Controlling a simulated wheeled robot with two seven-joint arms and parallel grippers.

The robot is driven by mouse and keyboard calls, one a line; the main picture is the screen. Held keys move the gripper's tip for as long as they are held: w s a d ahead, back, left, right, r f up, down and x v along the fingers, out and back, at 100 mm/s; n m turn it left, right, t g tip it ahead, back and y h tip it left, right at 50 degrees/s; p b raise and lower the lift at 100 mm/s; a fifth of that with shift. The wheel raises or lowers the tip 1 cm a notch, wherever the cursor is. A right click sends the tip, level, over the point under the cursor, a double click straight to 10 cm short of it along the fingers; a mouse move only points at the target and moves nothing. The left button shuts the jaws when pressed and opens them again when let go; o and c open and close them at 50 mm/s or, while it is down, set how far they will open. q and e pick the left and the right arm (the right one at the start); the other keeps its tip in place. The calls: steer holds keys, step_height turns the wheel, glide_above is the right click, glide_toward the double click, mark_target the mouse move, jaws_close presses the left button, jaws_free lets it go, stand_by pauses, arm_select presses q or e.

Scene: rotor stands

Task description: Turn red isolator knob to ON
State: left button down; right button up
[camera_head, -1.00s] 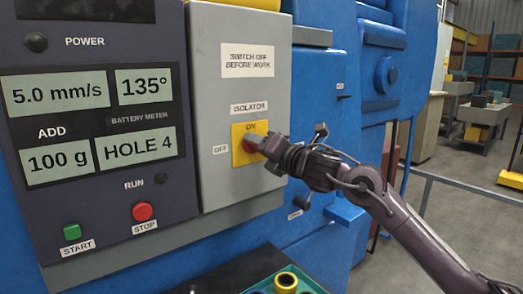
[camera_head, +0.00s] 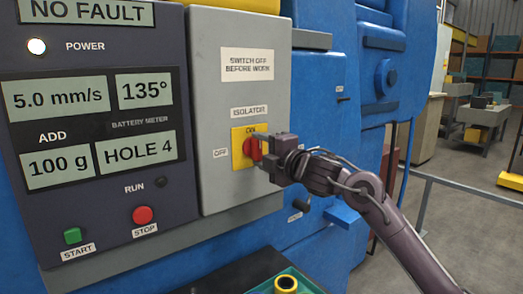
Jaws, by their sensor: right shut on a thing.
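The red isolator knob (camera_head: 248,148) sits on a yellow plate (camera_head: 237,134) on the grey isolator box (camera_head: 225,95). The ON label is above the knob and the OFF label is to its left. The knob's grip looks upright, towards ON, though the gripper hides part of it. My right gripper (camera_head: 263,157) comes in from the right and is shut on the knob. My left gripper is out of view.
The dark panel on the left has a lit power lamp (camera_head: 37,46), a "NO FAULT" display (camera_head: 92,12), a green start button (camera_head: 72,236) and a red stop button (camera_head: 143,215). A green tray (camera_head: 300,289) with a yellow-rimmed ring stands below.

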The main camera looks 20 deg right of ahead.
steer(key=shift+m, duration=0.3)
steer(key=o, duration=1)
steer(key=b+v, duration=0.3)
steer(key=v, duration=0.5)
